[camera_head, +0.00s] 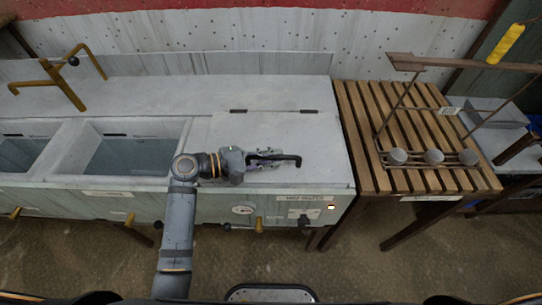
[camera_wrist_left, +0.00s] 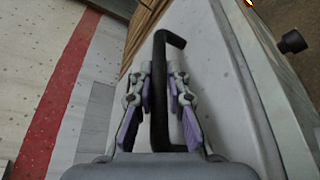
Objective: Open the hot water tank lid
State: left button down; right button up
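The tank lid (camera_head: 310,132) is a flat pale panel at the right end of the counter, lying closed, with two dark hinges along its back edge. Its black bar handle (camera_head: 290,160) shows near the front; in the left wrist view the handle (camera_wrist_left: 159,90) runs between the fingers, with its bent far end past them. My left gripper (camera_head: 262,160) reaches it from the left, its two fingers close in on either side of the bar. It looks shut on the handle; finger contact is hard to see. My right gripper is not in view.
Two open water basins (camera_head: 130,155) lie left of the lid, with a brass tap (camera_head: 62,83) behind. A slatted wooden table (camera_head: 365,130) with a metal rack and several round cups stands right.

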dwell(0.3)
pick_arm(q)
jog(key=w+r+n+g+p, duration=0.1)
jog(key=w+r+p, duration=0.4)
jog(key=p, duration=0.6)
jog(key=w+r+n+g+y+p, duration=0.1)
jog(key=w+r+n+p, duration=0.3)
jog(key=r+p, duration=0.5)
jog(key=shift+w+r+g+p, duration=0.2)
jog(key=shift+w+g+p, duration=0.15)
jog(key=shift+g+p, duration=0.6)
jog(key=c, duration=1.6)
grip_release()
